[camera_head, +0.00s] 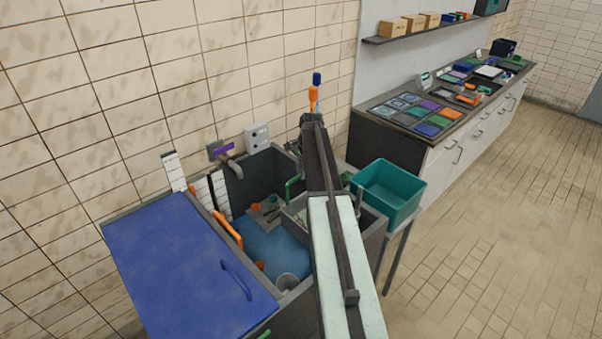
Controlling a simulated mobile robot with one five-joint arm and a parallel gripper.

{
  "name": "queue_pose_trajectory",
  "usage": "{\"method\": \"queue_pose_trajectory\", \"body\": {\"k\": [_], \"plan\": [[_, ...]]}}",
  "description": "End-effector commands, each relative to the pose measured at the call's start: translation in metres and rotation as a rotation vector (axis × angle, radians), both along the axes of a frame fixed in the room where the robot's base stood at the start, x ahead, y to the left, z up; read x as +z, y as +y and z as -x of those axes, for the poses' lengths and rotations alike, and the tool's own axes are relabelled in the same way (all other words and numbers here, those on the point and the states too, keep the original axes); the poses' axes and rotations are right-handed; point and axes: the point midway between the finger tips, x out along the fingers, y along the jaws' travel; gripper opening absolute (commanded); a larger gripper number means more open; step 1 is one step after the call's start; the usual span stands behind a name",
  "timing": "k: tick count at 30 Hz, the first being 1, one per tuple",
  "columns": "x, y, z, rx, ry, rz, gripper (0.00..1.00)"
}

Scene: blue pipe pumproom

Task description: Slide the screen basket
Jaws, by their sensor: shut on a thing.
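The screen basket (299,212) is a light grey open box at the right side of a dark sink (262,170), with small items inside. A green handle (291,190) rises at its left side. My arm crosses over the basket and hides its middle. My gripper (297,168) points down at the arm's far end, beside the green handle, and is shut on it as far as I can see. The fingertips are dark, small and partly hidden, so the exact contact is unclear.
A blue lid (180,265) with a handle covers the sink unit's left part. Blue water (268,250), a clear cup (287,282) and an orange bar (228,230) lie left of the basket. A teal bin (392,192) stands right. The floor (500,220) at right is clear.

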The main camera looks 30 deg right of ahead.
Motion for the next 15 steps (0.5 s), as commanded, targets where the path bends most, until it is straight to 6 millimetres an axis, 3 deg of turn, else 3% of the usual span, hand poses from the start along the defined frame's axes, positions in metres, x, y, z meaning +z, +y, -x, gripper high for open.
{"method": "queue_pose_trajectory", "body": {"k": [1, 6, 15], "plan": [[0.029, -0.001, 0.0, -0.001, 0.0, 0.003, 0.0], [0.064, -0.001, 0.0, -0.001, -0.001, 0.004, 0.0], [0.086, -0.001, 0.0, -0.001, -0.001, 0.004, 0.0]]}}
